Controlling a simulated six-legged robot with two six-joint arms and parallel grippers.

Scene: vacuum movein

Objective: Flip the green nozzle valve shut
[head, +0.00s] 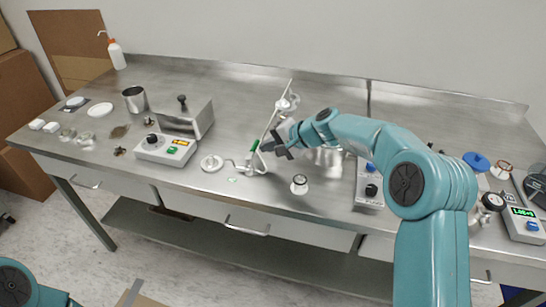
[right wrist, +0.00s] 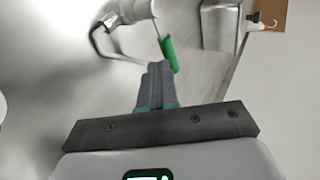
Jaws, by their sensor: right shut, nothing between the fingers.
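The green nozzle valve (head: 254,146) is a small green lever on a white fitting near the front middle of the steel bench. In the right wrist view the green lever (right wrist: 168,53) stands tilted just past my fingertips, joined by a thin stem to a white body (right wrist: 135,9). My right gripper (head: 275,150) is shut and empty, just right of the valve in the head view. Its fingertips (right wrist: 157,66) are close together beside the lower end of the lever. I cannot tell whether they touch it. My left gripper is out of view.
A white tube and glass apparatus (head: 287,101) rises behind the valve. A white round base (head: 212,163) lies left of it, and a small dish (head: 299,184) lies in front right. A white control box (head: 166,148) stands further left. Bare bench (head: 235,90) lies behind.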

